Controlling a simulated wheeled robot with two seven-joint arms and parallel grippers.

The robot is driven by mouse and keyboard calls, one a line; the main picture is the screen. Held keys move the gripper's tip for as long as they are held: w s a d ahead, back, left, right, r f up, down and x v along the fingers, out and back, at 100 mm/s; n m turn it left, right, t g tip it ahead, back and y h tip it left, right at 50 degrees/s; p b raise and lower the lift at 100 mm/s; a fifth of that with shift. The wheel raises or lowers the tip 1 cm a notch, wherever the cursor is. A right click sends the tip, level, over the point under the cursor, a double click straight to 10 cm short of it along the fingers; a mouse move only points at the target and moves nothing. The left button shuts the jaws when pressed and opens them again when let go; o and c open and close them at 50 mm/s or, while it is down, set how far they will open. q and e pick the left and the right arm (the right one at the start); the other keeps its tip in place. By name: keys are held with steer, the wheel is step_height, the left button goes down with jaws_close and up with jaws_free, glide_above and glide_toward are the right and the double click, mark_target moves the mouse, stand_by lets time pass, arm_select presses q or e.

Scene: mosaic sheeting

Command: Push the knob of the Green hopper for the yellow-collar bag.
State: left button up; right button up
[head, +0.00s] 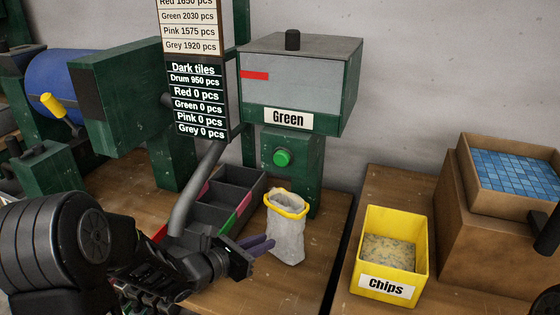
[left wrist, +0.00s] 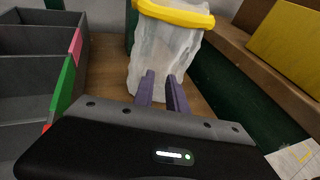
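The Green hopper (head: 300,80) stands at the back, with a "Green" label and a red mark on its grey front window. Its round green knob (head: 282,157) sits below the label on the dark green post. The yellow-collar bag (head: 287,230) stands upright on the bench below the knob; its whitish body also shows in the left wrist view (left wrist: 165,55). My left gripper (head: 272,244) is low beside the bag, its purple fingers pointing at it. In the left wrist view the fingertips (left wrist: 161,76) are slightly apart, with the bag beyond them. Contact is unclear. My right gripper does not show.
A divided grey tray (head: 240,178) with coloured edges is left of the bag. A yellow Chips bin (head: 363,255) and a box of blue tiles (head: 468,160) stand to the right. A count board (head: 196,100) hangs left of the hopper. A grey chute (head: 190,195) descends below it.

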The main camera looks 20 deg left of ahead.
arm_select(q)
jaws_close()
stand_by(0.5)
